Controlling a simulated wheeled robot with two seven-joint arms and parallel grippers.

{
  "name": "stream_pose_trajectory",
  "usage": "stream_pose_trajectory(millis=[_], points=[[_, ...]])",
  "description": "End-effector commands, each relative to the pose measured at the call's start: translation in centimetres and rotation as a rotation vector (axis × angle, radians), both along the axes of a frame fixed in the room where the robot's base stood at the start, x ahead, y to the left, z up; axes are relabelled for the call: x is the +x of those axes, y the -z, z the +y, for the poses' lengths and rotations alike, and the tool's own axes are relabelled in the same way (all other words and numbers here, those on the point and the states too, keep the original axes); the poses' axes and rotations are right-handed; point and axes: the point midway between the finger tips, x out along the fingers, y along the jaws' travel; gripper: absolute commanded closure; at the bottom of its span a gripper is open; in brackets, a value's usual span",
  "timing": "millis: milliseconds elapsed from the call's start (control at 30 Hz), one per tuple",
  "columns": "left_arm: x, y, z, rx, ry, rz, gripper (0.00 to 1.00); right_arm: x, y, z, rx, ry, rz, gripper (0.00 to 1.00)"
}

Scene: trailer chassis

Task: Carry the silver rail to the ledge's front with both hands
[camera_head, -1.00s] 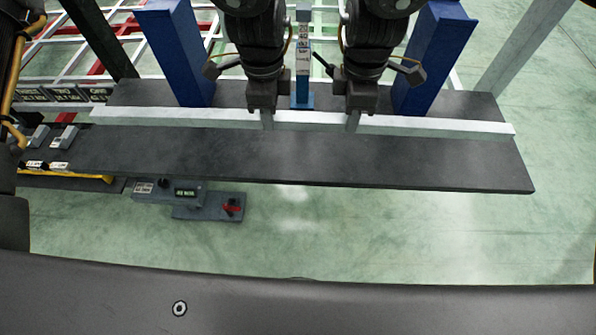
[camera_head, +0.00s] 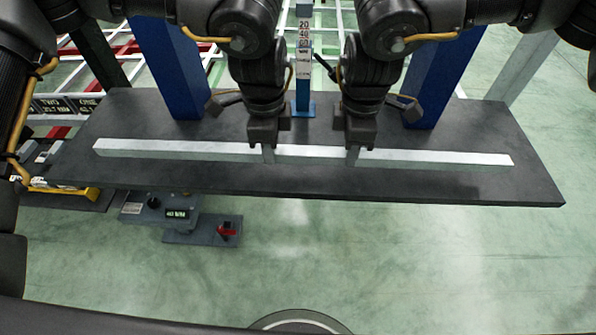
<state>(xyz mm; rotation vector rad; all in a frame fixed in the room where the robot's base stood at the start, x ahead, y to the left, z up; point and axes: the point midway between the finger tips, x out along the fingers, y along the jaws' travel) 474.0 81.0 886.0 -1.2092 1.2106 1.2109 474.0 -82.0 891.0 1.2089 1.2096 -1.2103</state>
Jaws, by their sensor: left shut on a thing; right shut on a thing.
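The silver rail (camera_head: 430,157) is a long, thin bar running left to right over the dark ledge (camera_head: 470,187), about midway between its back and front edges. My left gripper (camera_head: 268,154) is shut on the rail left of its right half, near the middle. My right gripper (camera_head: 352,157) is shut on it a short way to the right. I cannot tell whether the rail touches the ledge or is slightly above it. The rail's short stretches behind the fingers are hidden.
Two blue posts (camera_head: 168,70) (camera_head: 440,80) stand at the ledge's back, with a thin blue labelled post (camera_head: 303,60) between them. A grey device with a display (camera_head: 165,212) sits below the ledge's front left. Clear green floor lies in front.

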Motion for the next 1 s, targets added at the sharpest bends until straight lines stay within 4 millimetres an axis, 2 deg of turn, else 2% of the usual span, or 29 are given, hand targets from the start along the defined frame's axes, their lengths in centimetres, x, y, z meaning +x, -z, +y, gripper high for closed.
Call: stream_pose_trajectory(millis=[367,900,933,1000], points=[[0.0,1.4,0.0,0.0,0.0,0.0,1.0,0.0,1.4,0.0,0.0,0.002,-0.001,1.0],[0.0,5.1,0.0,0.0,0.0,0.0,1.0,0.0,5.1,0.0,0.0,0.002,-0.001,1.0],[0.0,5.0,0.0,0.001,0.0,0.0,0.72,0.0,5.1,0.0,-0.001,0.002,-0.001,0.72],[0.0,4.8,0.0,0.001,0.0,0.0,0.63,0.0,4.8,0.0,-0.001,0.001,0.0,0.63]])
